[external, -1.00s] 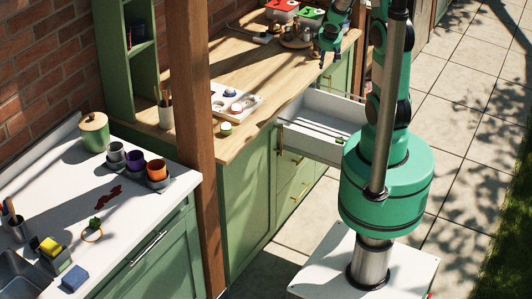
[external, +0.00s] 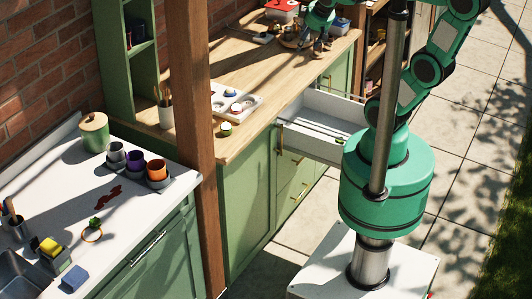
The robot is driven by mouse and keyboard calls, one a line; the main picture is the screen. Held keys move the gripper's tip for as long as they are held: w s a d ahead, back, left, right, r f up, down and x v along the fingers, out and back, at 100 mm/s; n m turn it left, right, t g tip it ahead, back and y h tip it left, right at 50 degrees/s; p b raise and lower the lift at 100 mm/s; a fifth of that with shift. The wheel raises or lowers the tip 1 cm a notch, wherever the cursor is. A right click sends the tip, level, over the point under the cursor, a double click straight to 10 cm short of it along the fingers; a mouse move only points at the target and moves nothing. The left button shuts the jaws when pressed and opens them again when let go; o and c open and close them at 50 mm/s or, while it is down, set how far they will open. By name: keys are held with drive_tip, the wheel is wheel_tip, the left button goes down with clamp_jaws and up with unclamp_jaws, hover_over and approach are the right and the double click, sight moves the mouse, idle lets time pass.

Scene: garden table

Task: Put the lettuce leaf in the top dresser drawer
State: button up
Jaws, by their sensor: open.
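The top drawer (external: 318,132) of the green dresser (external: 245,195) is pulled out. It is white inside, and my arm's base column hides its right end. A small green piece (external: 340,140) shows at the drawer's right part, close to my base; it may be the lettuce leaf, but it is too small to be sure. My gripper (external: 321,52) is open above the far right end of the wooden top, apart from the drawer and that green piece. Nothing shows between its fingers.
A round tray (external: 292,40) with small items stands beside my gripper at the back. A white tray (external: 232,103) with cups and a small jar (external: 225,129) sit on the wooden top (external: 205,145). A wooden post (external: 190,120) stands in front. The middle of the top is fairly clear.

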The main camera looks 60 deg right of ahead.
drive_tip(key=s+a+r+n+y, duration=0.1)
drive_tip(key=s+a+r+y, duration=0.1)
drive_tip(key=s+a, duration=0.5)
drive_tip(key=a+r, duration=0.1)
drive_tip(key=a, duration=0.3)
drive_tip(key=shift+s+a+r+t+y, duration=0.2)
drive_tip(key=shift+s+a+t+y, duration=0.1)
drive_tip(key=shift+s+y, duration=0.1)
